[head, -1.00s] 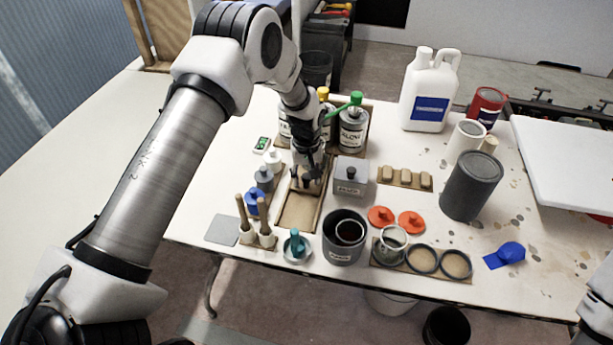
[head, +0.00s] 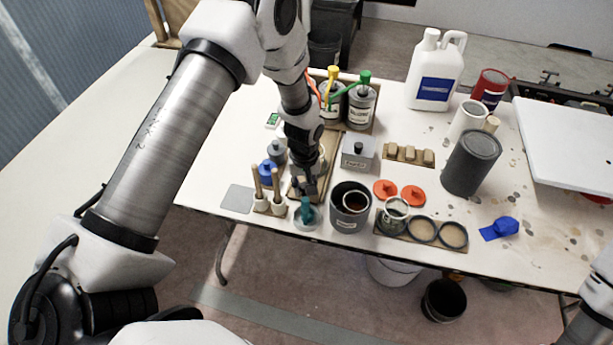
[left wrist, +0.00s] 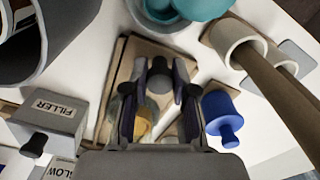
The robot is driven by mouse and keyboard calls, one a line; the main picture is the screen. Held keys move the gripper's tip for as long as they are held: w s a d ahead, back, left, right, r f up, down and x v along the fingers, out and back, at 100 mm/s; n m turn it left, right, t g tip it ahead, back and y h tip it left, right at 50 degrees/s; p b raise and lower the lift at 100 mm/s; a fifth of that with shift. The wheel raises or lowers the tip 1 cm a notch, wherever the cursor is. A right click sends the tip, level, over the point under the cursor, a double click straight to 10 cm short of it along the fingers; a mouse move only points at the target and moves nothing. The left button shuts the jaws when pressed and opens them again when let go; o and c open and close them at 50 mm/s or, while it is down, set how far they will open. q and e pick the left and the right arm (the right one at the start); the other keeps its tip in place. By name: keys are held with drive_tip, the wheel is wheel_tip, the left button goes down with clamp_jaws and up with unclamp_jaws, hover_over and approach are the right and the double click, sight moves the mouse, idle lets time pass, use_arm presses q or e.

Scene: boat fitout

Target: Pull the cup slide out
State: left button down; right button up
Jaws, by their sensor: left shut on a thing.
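The cup slide sits in a shallow wooden tray (left wrist: 152,50) near the front of the table. My left gripper (head: 306,188) points down at the tray's near end in the head view and hides most of the slide. In the left wrist view my left gripper (left wrist: 160,90) is shut on the slide's small grey handle (left wrist: 158,84) between its two dark fingers. A tan round thing (left wrist: 145,122) shows behind the handle, partly covered by the gripper. My right gripper is out of view.
The grey filler box (head: 359,152) and a dark tin (head: 349,220) stand right.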

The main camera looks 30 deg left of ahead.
use_arm(q)
drive_tip(key=shift+w, duration=0.15)
drive_tip(key=c, duration=0.9)
unclamp_jaws()
drive_tip(key=shift+a+f, duration=0.1)
wheel_tip(320, 180, up, 12)
